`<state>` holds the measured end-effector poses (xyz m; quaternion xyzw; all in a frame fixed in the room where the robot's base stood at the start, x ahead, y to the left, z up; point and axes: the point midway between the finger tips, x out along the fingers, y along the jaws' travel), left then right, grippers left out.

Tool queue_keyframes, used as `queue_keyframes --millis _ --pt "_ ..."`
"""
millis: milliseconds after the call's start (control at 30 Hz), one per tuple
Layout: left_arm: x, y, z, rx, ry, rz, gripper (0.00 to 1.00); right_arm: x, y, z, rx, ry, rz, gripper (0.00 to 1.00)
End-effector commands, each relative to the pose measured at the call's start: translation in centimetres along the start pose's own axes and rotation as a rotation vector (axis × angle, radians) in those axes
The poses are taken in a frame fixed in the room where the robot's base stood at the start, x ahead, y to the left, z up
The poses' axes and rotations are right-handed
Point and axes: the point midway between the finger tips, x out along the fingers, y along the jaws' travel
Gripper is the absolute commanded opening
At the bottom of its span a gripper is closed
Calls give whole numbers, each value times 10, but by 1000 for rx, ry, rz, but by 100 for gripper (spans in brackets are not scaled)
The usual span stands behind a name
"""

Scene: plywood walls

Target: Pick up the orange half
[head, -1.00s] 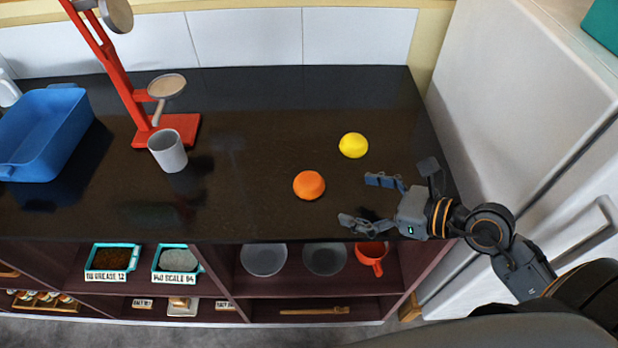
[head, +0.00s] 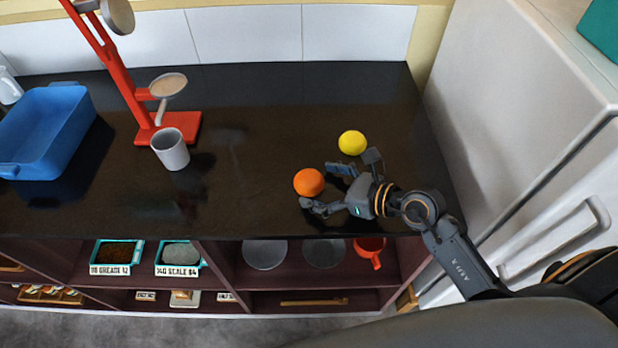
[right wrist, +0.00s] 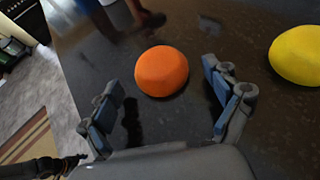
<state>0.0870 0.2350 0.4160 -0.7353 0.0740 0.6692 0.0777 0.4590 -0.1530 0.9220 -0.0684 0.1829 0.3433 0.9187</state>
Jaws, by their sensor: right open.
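Nothing is held.
A yellow lemon (head: 352,142) lies behind the gripper, close to its far finger. A grey cup (head: 170,150), a red stand (head: 182,128) and a blue bin (head: 47,135) stand to the left. A white fridge (head: 520,110) bounds the right side. The middle counter is clear.

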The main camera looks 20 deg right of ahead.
Motion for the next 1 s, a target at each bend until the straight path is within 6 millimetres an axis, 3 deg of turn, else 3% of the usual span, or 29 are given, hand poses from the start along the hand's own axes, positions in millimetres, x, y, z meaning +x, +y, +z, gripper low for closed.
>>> queue_keyframes --millis 67,367,767,1000 --pt "0 0 2 0 -3 0 81 0 0 0 0 0 0 89" --pt "0 0 3 0 -4 0 81 0 0 0 0 0 -1 28" --pt "1 0 2 0 -4 0 81 -2 0 5 -2 -2 -1 28" --pt "5 0 2 0 -3 0 81 -21 6 35 -5 -3 0 28"
